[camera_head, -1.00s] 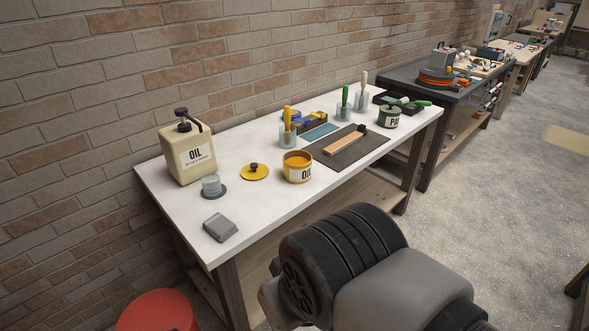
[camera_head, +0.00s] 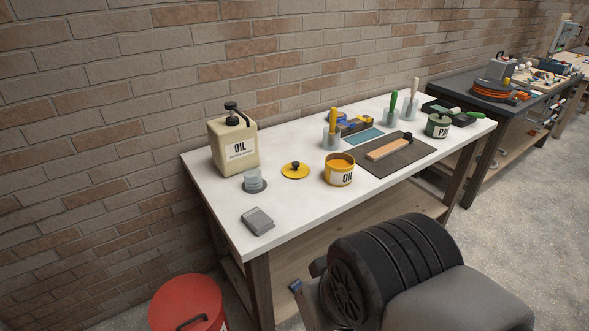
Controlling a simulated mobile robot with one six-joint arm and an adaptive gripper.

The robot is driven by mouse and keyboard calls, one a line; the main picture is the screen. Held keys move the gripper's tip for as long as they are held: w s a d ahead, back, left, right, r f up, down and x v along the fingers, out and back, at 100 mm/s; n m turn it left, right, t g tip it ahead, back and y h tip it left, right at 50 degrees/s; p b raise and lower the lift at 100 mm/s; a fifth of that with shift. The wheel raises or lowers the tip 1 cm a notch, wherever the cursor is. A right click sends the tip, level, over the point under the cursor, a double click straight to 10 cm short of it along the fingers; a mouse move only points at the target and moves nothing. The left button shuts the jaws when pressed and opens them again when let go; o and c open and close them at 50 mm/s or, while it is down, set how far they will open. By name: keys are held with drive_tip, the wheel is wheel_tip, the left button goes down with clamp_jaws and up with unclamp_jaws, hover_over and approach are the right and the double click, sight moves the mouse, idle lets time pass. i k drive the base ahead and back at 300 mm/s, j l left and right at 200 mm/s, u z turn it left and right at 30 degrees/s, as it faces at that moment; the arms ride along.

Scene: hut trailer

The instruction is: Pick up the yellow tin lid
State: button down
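The yellow tin lid (camera_head: 295,171) lies flat on the white table (camera_head: 300,210). It is a round disc with a small black knob on top. It sits just left of the open yellow oil tin (camera_head: 339,170), apart from it. My gripper is not visible; only dark and grey parts of my own arm show at the lower right, in front of the table.
Brush cups, a dark mat (camera_head: 405,158) and a green tin (camera_head: 438,126) are right. A red bin (camera_head: 187,303) stands on the floor.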

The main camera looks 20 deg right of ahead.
sight(294, 169)
drive_tip(key=i+j+z, duration=0.15)
drive_tip(key=i+z, duration=0.2)
drive_tip(key=i, duration=1.05)
